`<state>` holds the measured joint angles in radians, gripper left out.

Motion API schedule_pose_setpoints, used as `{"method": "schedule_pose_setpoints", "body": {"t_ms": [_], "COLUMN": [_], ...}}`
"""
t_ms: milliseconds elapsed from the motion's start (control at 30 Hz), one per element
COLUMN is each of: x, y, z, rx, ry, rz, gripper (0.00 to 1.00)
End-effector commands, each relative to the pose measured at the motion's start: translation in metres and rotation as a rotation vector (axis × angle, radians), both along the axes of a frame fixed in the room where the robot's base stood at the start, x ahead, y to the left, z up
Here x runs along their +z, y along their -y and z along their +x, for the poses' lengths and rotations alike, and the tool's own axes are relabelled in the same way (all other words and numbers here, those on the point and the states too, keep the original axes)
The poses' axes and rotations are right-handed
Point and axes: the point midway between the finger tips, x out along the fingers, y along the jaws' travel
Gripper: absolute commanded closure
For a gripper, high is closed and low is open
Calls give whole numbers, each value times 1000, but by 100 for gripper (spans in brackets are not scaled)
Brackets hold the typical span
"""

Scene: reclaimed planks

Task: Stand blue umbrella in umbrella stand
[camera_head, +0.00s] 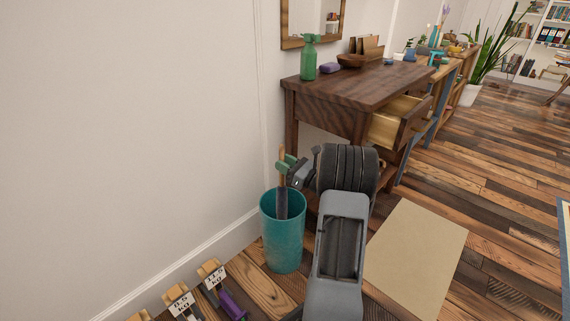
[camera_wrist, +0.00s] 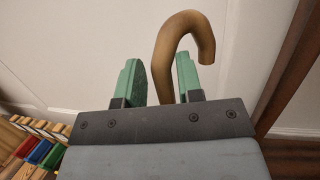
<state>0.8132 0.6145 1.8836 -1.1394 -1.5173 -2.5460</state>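The teal umbrella stand (camera_head: 283,243) is on the floor against the wall, left of the dark wooden desk. An umbrella stands in it, slightly tilted, its dark folded canopy (camera_head: 283,203) partly inside and its lower end hidden. Its wooden handle (camera_head: 282,162) rises above the rim; in the wrist view the hooked end (camera_wrist: 180,28) shows. My gripper (camera_head: 290,167) is at the handle above the stand. In the wrist view its green fingers (camera_wrist: 160,80) are spread on both sides of the handle, with a gap visible on the left. The canopy's blue is hard to make out.
The desk (camera_head: 365,88) has an open drawer (camera_head: 398,122) close to my arm; a green spray bottle (camera_head: 309,58) stands on it. Several labelled wooden blocks with coloured items (camera_head: 213,275) line the wall at lower left. A beige mat (camera_head: 415,258) lies on open floor to the right.

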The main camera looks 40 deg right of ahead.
Motion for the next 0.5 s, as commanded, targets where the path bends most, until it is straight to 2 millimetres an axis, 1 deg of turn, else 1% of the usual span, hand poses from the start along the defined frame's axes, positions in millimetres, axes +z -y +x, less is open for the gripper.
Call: {"method": "schedule_pose_setpoints", "body": {"t_ms": [33,167,400,500], "x": [1,1,1,0], "y": [0,0,0,2], "z": [0,0,0,-4], "rx": [0,1,0,-2], "ry": [5,5,3,3], "rz": [0,0,0,1], "gripper": [61,50,50,50]}}
